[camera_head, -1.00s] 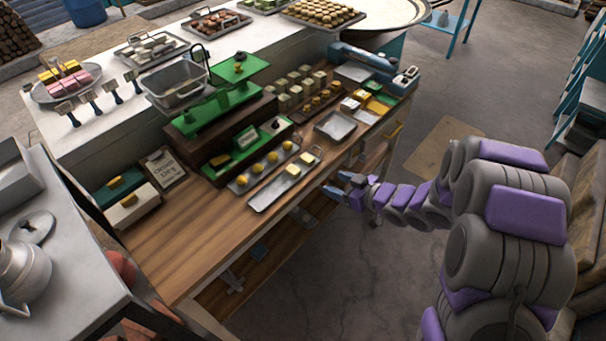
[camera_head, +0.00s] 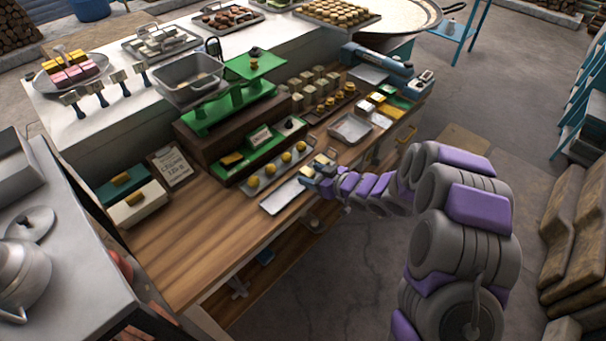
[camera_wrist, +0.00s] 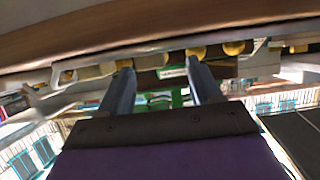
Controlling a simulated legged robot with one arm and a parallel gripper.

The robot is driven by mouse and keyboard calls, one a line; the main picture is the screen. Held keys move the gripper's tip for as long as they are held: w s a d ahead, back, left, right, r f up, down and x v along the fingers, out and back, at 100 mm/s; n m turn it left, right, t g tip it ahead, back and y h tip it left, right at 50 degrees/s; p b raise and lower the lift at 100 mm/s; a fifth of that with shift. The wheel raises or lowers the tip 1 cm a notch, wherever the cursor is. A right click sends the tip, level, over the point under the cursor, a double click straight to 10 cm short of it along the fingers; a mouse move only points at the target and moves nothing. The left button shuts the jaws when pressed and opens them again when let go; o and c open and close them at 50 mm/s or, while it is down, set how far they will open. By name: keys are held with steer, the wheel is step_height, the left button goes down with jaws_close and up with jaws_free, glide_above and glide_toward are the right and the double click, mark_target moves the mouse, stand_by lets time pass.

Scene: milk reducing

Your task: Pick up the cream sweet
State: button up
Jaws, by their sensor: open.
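Two pale cream sweets (camera_head: 307,171) sit at the far end of a long silver tray (camera_head: 281,199) on the wooden counter. My gripper (camera_head: 314,174) is open at that end of the tray, close beside the sweets and partly covering them. I cannot tell whether it touches them. In the wrist view, my gripper's two fingers (camera_wrist: 160,66) are spread apart with nothing clearly held between them. Pale blocks (camera_wrist: 66,76) show near the left finger, but I cannot tell whether they are the cream sweets.
A tray of round yellow sweets (camera_head: 270,168) lies just behind. The green scale (camera_head: 232,105) rises behind. The wooden counter (camera_head: 185,235) is clear at the front left.

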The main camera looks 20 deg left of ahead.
mark_target(308, 173)
steer(key=shift+x, duration=0.75)
steer(key=shift+w+f+b, duration=0.2)
steer(key=shift+f+b, duration=0.1)
steer(key=shift+b, duration=0.15)
steer(key=shift+w+d, duration=0.15)
steer(key=shift+w, duration=0.1)
steer(key=shift+w+d+r, duration=0.15)
steer(key=shift+d, duration=0.3)
steer(key=shift+a+f, duration=0.2)
steer(key=shift+a, duration=0.75)
steer(key=shift+c, duration=0.4)
steer(key=shift+a+f, duration=0.15)
steer(key=shift+a, duration=0.3)
steer(key=c, duration=0.3)
steer(key=shift+d, duration=0.85)
steer(key=c, duration=0.4)
steer(key=shift+d, duration=0.2)
steer(key=shift+c, duration=1)
steer(key=shift+a, duration=0.1)
steer(key=shift+c, duration=0.3)
